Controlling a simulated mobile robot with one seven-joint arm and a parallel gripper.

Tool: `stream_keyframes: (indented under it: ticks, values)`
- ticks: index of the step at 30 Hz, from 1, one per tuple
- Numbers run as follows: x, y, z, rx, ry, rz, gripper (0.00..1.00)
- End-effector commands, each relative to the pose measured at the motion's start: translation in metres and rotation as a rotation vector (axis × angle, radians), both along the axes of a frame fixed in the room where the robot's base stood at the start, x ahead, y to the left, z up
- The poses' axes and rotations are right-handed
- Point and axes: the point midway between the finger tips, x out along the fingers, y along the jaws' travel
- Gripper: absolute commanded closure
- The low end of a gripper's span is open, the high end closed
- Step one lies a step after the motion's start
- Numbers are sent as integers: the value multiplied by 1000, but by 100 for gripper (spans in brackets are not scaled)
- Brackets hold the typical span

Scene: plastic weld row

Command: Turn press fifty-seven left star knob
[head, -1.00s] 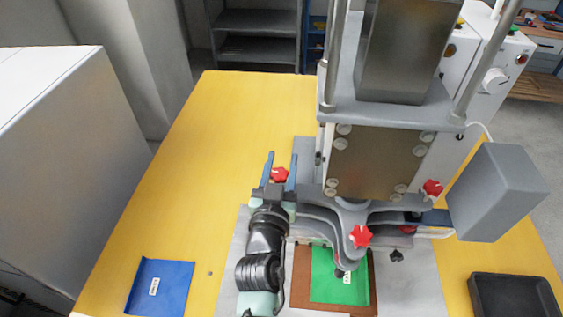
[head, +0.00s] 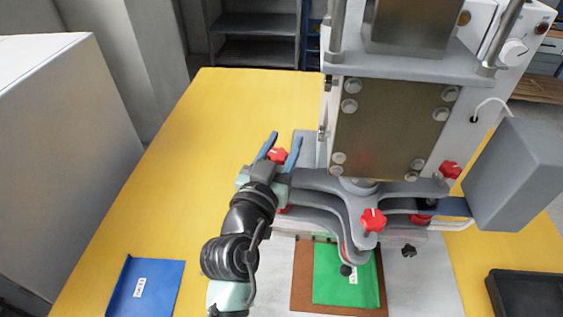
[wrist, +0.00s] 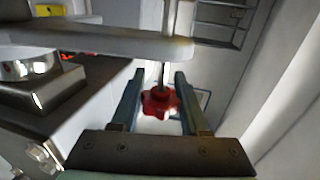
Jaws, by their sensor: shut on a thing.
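The left star knob (head: 278,155) is red and sits at the left end of the press's grey three-armed plate (head: 355,200). My gripper (head: 281,148) has its two blue fingers on either side of this knob and is shut on it. In the wrist view the red knob (wrist: 158,103) lies between the fingers (wrist: 160,85), below a metal rod. The exact finger contact is hard to see.
The press's upper metal block (head: 390,130) stands close to the right of my gripper. A grey box (head: 520,175) is at the right. A green sheet (head: 335,275) lies under the front arm. A blue folder (head: 145,290) and black tray (head: 530,295) lie on the yellow table (head: 200,170).

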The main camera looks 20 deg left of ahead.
Motion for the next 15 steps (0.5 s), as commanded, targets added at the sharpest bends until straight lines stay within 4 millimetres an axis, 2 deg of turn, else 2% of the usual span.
stream_keyframes:
  ticks: [1, 15]
  values:
    - [0, 0, -9, 3, -5, -22, 100]
    - [0, -6, -6, 2, -3, -268, 100]
